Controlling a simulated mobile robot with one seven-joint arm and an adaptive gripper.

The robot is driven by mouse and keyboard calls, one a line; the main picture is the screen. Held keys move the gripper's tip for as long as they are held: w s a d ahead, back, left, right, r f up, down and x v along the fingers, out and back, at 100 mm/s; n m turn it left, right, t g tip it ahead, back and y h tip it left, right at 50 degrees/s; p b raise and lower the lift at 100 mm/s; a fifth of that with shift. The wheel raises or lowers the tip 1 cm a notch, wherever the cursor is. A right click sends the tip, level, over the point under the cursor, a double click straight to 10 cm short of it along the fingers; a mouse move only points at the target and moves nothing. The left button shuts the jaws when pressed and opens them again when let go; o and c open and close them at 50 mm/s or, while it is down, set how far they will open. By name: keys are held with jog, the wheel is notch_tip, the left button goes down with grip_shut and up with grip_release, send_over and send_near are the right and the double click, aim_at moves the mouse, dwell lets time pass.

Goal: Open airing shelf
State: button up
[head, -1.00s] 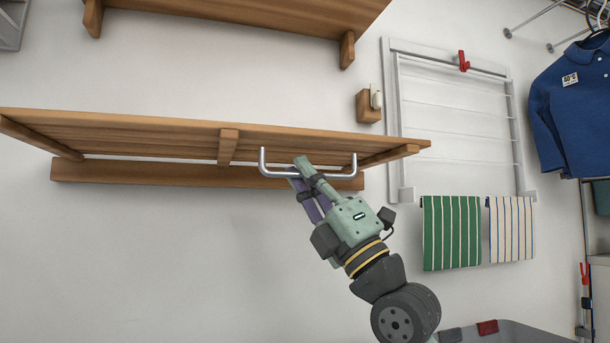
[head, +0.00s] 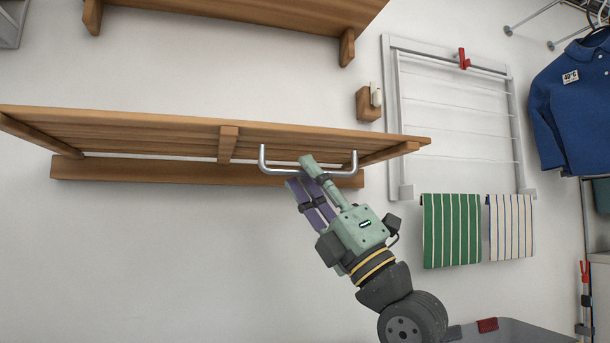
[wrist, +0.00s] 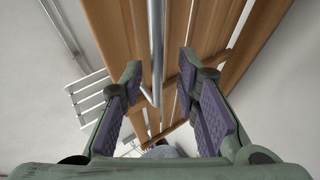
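A wooden slatted shelf (head: 150,131) spans the left and middle of the head view, its underside showing, with a wooden rail (head: 120,173) against the wall beneath it. I take it to be the airing shelf. A U-shaped metal handle (head: 262,158) is fixed to it, right of its middle. My gripper (head: 299,171) is at the handle, with its fingers spread apart. In the wrist view, the handle bar (wrist: 156,45) runs between the two open fingers of my gripper (wrist: 160,65), with a visible gap on both sides. The bar's exact depth between them is unclear.
Another wooden shelf (head: 230,12) is above. To the right are a small wooden block (head: 366,104) on the wall, a white drying frame (head: 391,110) with a red hook, two striped towels (head: 452,230) and a blue shirt (head: 570,100). The wall below the slatted shelf is clear.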

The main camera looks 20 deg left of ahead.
jog(key=v, duration=1)
jog(key=shift+d+f, duration=0.15)
jog(key=shift+f, duration=0.15)
jog(key=shift+s, duration=0.1)
